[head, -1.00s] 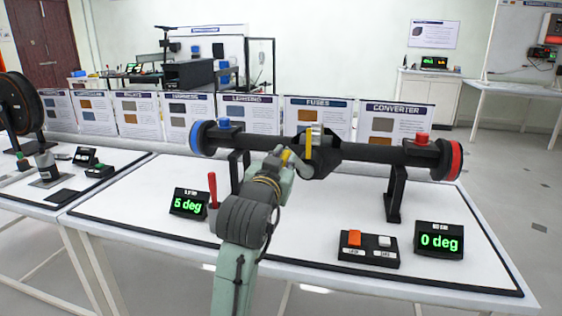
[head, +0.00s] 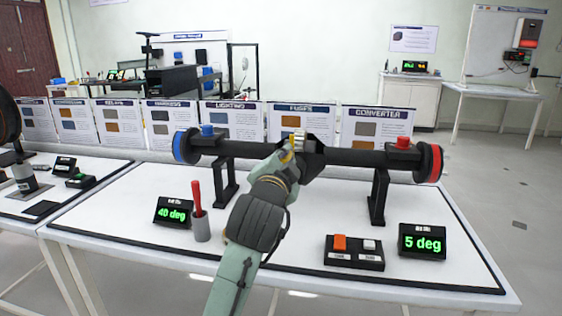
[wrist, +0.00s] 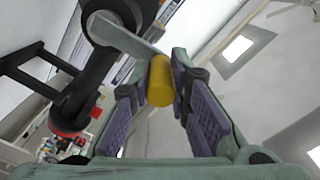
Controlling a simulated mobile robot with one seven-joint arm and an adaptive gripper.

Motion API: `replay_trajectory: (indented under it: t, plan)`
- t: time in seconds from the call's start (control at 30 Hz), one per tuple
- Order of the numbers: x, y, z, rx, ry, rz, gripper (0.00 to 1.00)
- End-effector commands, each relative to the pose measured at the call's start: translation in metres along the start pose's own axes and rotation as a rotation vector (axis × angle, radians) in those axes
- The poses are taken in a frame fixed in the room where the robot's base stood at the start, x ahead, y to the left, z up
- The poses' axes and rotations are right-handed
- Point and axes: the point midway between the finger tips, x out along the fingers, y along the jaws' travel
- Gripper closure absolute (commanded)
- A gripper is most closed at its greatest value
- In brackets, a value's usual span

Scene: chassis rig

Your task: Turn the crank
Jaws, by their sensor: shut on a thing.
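The crank's yellow handle (wrist: 160,82) sits between the purple-padded fingers of my gripper (wrist: 165,95) in the wrist view. A pale flat crank arm (wrist: 125,36) runs from the handle to the dark shaft. In the head view, my gripper (head: 288,158) is at the middle of the horizontal black shaft (head: 352,157), shut on the handle, which is mostly hidden there. The shaft has a blue-rimmed disc (head: 181,146) at the left end and a red-rimmed disc (head: 436,163) at the right. The left display (head: 174,212) reads 40 deg; the right display (head: 422,241) reads 5 deg.
A red-handled tool stands in a grey cup (head: 201,228) left of my arm. A box with orange and white buttons (head: 354,252) lies at the front right. Black stands (head: 378,197) hold the shaft. Upright posters (head: 233,123) line the table's back. The table middle is mostly clear.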

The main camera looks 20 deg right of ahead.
Motion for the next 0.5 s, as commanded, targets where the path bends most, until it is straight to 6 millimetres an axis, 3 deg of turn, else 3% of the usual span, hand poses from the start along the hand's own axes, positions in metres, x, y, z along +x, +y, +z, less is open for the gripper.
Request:
replay_trajectory:
  t: [0.5]
  plan:
    - [-0.0003, 0.0010, -0.0036, 0.041, 0.004, -0.001, 1.00]
